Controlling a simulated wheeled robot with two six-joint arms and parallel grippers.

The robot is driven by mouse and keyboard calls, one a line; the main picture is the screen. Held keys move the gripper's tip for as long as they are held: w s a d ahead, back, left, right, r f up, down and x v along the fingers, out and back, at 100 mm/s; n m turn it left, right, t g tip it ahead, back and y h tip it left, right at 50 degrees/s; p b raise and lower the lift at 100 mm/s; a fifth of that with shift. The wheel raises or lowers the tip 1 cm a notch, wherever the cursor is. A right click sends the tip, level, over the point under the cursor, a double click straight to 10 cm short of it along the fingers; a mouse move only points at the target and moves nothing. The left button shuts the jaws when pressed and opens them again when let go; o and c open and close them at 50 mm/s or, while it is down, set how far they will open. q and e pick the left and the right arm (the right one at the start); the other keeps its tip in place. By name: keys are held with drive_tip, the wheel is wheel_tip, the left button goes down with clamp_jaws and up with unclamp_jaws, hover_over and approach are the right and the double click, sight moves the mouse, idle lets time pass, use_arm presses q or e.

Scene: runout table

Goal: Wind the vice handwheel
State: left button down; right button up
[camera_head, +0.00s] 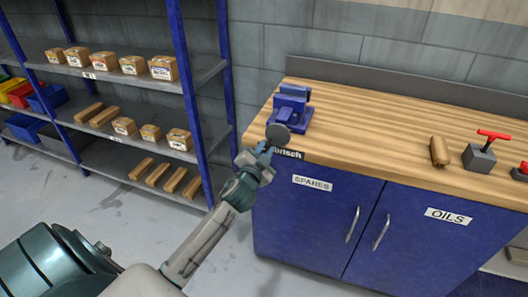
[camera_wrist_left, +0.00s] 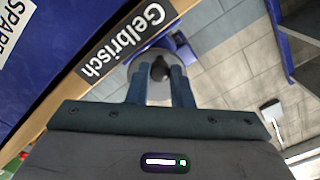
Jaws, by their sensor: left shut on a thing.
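The blue vice (camera_head: 292,107) stands on the wooden bench top near its left front corner. Its grey round handwheel (camera_head: 278,134) faces the front edge of the bench. My left gripper (camera_head: 266,152) is at the handwheel, in front of the bench edge. In the left wrist view the two blue fingers (camera_wrist_left: 160,84) are shut on a dark knob (camera_wrist_left: 160,69) in front of the grey disc of the handwheel (camera_wrist_left: 151,57). My right gripper is not in view.
A wooden cylinder (camera_head: 439,151) and a grey block with a red T-handle (camera_head: 480,157) are on the bench to the right. Blue cupboard doors (camera_head: 310,211) are below. A blue-post shelf (camera_head: 130,82) with boxes stands at left.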

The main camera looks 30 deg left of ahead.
use_arm(q)
drive_tip(key=shift+d+f+n+b, duration=0.25)
drive_tip(key=shift+n+b, duration=0.2)
drive_tip(key=shift+n, duration=0.55)
drive_tip(key=shift+w+f+n+b, duration=0.1)
drive_tip(key=shift+f+n+b, duration=0.1)
drive_tip(key=shift+n+b, duration=0.25)
drive_tip(key=shift+d+r, duration=0.1)
drive_tip(key=c, duration=1.4)
unclamp_jaws()
drive_tip(key=shift+r, duration=0.1)
